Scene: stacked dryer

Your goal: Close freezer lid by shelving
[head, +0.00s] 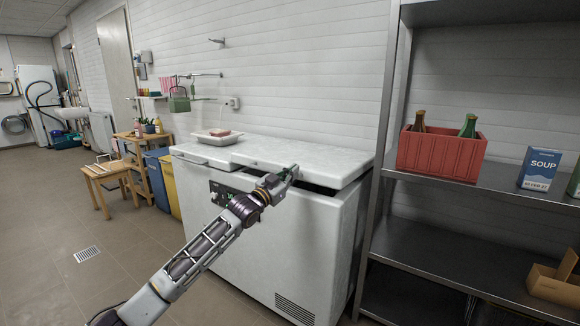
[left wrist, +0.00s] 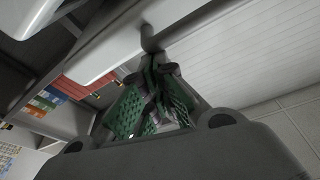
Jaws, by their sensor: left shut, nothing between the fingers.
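The white chest freezer (head: 315,245) stands against the wall. Its right-hand lid (head: 310,160) is a little raised at the front, with a dark gap under its edge towards the shelving. The left-hand lid (head: 205,152) looks down. My left gripper (head: 292,170) is shut and empty at the front edge of the right-hand lid, close to it; contact is hard to tell. In the left wrist view its green-padded fingers (left wrist: 156,62) come together beside a pale edge and a grey knob-like part. My right gripper is not in view.
A white tray (head: 212,138) rests on the left-hand lid. Blue and yellow bins stand to the left. The floor in front is clear.

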